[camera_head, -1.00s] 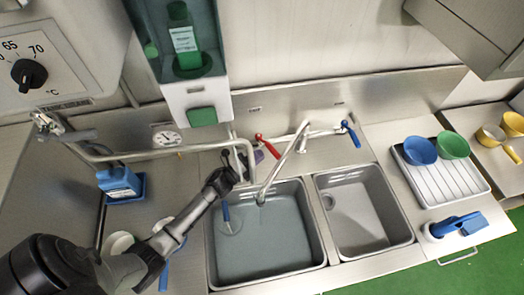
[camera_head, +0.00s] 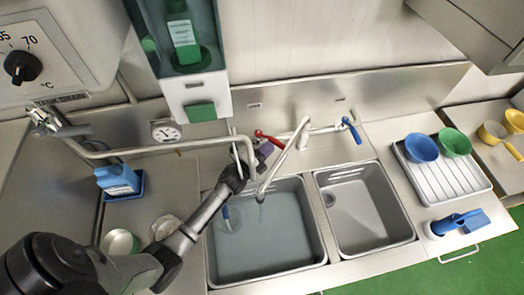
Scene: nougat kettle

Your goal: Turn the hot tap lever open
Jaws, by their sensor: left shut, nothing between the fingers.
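The hot tap lever is the red one (camera_head: 269,138) at the left end of the tap, behind the left basin. It points left, and its outer end is just above my left gripper. My left gripper (camera_head: 258,158) is shut and empty, just below and in front of the red lever. I cannot tell whether it touches the lever. The tap spout (camera_head: 284,160) reaches forward over the left basin, right beside my gripper. A small purple patch (camera_head: 266,148) shows by the fingertips, partly hidden. My right gripper is not in view.
The blue lever (camera_head: 351,130) sits at the tap's right end. A metal pipe (camera_head: 180,149) crosses behind my left arm and bends down close to the gripper. The left basin (camera_head: 318,250) holds water; the right basin (camera_head: 365,215) looks empty. A drainer (camera_head: 455,184) with bowls stands right.

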